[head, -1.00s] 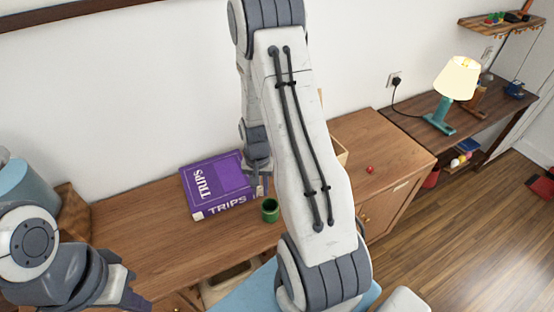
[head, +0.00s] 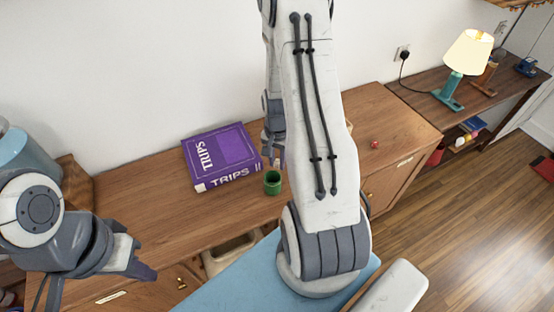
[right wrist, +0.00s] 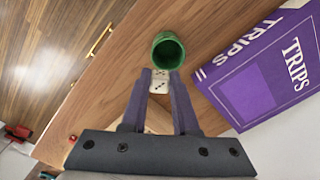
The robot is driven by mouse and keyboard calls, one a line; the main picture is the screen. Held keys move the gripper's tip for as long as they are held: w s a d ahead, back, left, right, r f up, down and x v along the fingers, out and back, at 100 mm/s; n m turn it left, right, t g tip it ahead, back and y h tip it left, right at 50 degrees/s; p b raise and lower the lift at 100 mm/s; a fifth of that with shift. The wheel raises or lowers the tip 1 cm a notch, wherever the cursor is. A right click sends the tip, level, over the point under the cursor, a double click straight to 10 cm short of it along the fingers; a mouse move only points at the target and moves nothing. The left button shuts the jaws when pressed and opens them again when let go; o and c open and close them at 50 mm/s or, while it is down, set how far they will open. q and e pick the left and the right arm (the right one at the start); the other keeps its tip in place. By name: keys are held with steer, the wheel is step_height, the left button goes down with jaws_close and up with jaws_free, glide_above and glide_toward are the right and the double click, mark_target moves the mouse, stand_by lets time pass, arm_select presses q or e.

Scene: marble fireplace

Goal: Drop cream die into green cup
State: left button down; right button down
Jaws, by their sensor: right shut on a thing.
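The green cup (head: 272,184) stands upright on the wooden cabinet top, right of a purple book. In the right wrist view the cup (right wrist: 168,52) shows its open mouth, just beyond my fingertips. My right gripper (head: 273,158) is above and slightly behind the cup in the head view. In the right wrist view my right gripper (right wrist: 160,78) is shut on the cream die (right wrist: 159,85), whose dark pips show. The die looks close to the cup's rim; the height between them is unclear. My left gripper (head: 143,259) is open and empty at the lower left.
A small red object (head: 375,145) sits further right on the cabinet top. A lit lamp (head: 467,52) stands on a far table. Cabinet top left of the book is bare.

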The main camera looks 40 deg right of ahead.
mark_target(277, 163)
steer(key=c, duration=0.6)
jaws_free()
steer(key=shift+r, duration=0.1)
step_height(277, 163, up, 10)
steer(key=b, duration=0.1)
steer(key=shift+r+b, duration=0.15)
steer(key=shift+b, duration=0.2)
